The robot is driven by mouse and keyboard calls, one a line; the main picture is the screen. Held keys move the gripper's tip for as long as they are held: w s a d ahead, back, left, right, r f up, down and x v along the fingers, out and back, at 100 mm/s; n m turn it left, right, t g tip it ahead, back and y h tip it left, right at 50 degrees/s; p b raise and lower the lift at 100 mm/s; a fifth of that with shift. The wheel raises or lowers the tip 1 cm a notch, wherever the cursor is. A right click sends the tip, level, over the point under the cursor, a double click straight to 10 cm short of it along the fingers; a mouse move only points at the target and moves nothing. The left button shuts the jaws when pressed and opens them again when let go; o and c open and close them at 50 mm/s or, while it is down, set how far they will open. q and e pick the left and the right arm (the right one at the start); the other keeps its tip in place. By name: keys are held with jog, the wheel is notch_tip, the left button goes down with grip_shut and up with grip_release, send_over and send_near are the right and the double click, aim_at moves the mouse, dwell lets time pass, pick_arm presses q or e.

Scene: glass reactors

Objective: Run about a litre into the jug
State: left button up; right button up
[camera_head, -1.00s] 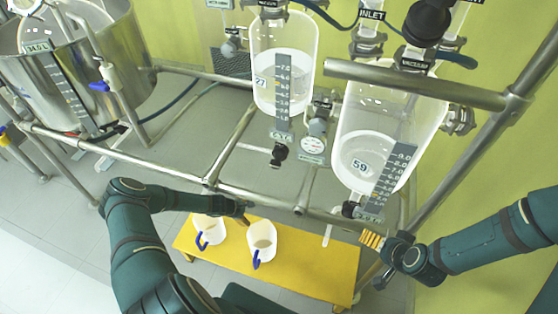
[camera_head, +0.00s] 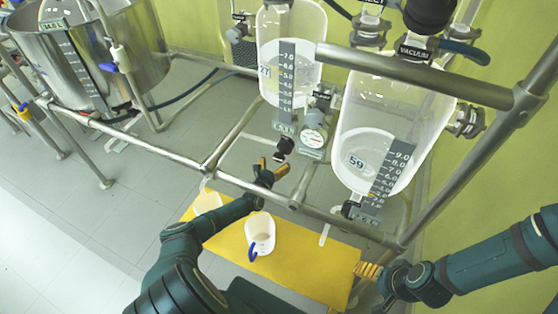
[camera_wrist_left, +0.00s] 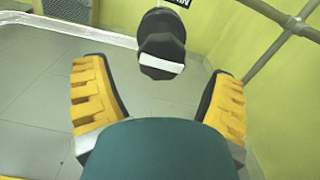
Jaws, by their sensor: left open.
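A white jug with a blue handle (camera_head: 259,234) stands on the yellow bench. A second white jug (camera_head: 207,201) stands left of it, partly hidden by my left arm. Glass vessel 27 (camera_head: 291,28) hangs above, holding liquid, with a dark outlet valve (camera_head: 284,146) under it. The valve also shows in the left wrist view (camera_wrist_left: 162,42), ahead of and between the fingers. My left gripper (camera_head: 272,169) is open and empty, just below the valve, apart from it. My right gripper (camera_head: 368,270) is near the bench's right end; its opening is unclear.
Glass vessel 59 (camera_head: 388,120) hangs to the right, with its own outlet. A steel frame rail (camera_head: 245,187) crosses in front of the vessels. A steel tank (camera_head: 85,55) stands at the left. The yellow bench (camera_head: 310,265) has bare room right of the jugs.

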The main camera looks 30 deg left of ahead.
aim_at(278, 160)
pick_arm(q)
jog(key=shift+w+a+b, duration=0.1)
jog(key=shift+w+b, duration=0.55)
jog(key=shift+w, duration=1.2)
jog(key=c, duration=1.2)
